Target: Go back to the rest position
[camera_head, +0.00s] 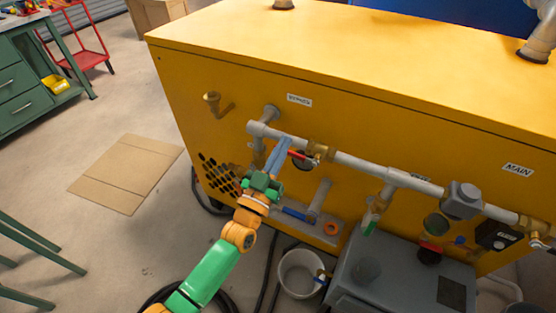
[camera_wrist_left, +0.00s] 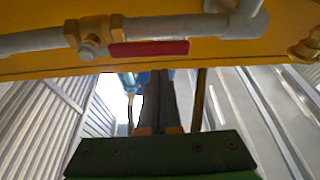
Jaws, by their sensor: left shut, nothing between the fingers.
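My left gripper (camera_head: 283,142) reaches up from the bottom of the head view on its green and orange arm. Its fingers are together and empty. They lie in front of the grey pipe (camera_head: 356,163) on the yellow tank cabinet, just left of a brass valve (camera_head: 320,149) with a red handle (camera_head: 298,154). In the left wrist view the closed fingers (camera_wrist_left: 155,80) point toward the pipe, below the red handle (camera_wrist_left: 150,48). I cannot tell whether they touch the pipe. My right gripper is in neither view.
The yellow cabinet (camera_head: 340,60) fills the middle and right. A grey unit (camera_head: 400,272) and a white bucket (camera_head: 298,272) stand on the floor before it. Cardboard (camera_head: 127,172) lies on open floor at left. A green workbench (camera_head: 20,80) stands at the far left.

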